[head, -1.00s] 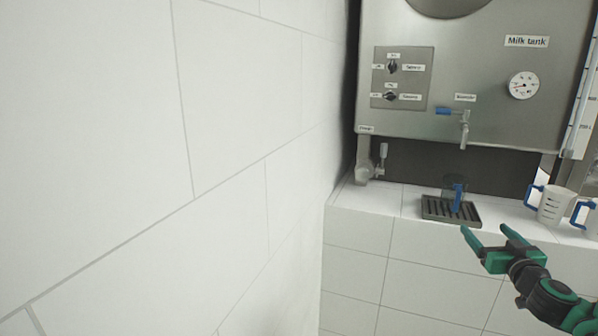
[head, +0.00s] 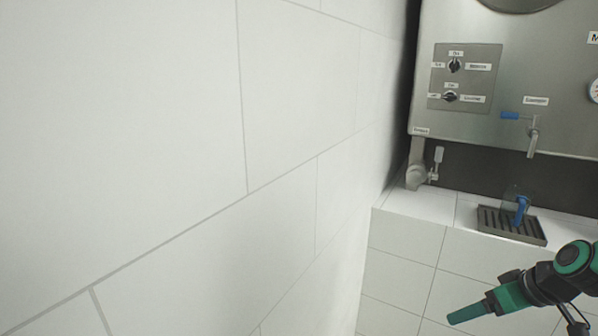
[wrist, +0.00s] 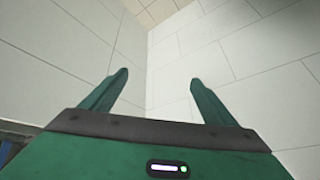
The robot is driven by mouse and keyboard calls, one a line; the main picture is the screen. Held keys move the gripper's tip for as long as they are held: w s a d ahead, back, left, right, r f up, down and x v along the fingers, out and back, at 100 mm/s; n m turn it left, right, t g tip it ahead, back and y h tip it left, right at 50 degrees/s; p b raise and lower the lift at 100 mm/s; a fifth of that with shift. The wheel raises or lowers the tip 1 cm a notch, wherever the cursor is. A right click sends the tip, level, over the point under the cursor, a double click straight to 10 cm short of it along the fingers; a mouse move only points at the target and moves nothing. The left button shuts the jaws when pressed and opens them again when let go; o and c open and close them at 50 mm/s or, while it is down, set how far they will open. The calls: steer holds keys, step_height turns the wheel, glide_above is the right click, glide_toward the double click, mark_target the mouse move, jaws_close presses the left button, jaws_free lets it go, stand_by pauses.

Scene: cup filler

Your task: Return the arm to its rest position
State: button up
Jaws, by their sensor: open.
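My gripper (head: 468,312) is in the lower right of the head view, in front of the white tiled counter front and apart from the tank and drip tray. Its green fingers point left in that view. In the wrist view my gripper (wrist: 157,82) has its two fingers spread wide with nothing between them. Part of my arm shows at the right edge of the head view.
A steel milk tank (head: 480,80) with a blue-handled tap (head: 533,135) stands at the right. Below the tap, a clear cup with a blue handle (head: 521,210) stands on a drip tray (head: 493,222). A white tiled wall (head: 120,150) fills the left.

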steer(key=s+r+m+g+h, duration=0.1)
steer(key=s+r+m+g, duration=0.2)
steer(key=s, duration=0.7)
steer(key=s+r+m+g+h, duration=0.1)
steer(key=s+r+m+g, duration=0.1)
steer(key=s+r+m, duration=0.3)
steer(key=s+m, duration=0.1)
steer(key=s, duration=0.3)
steer(key=shift+s+d+r+g+h, duration=0.2)
steer(key=shift+s+d+g+h, duration=0.1)
steer(key=shift+s+g, duration=0.1)
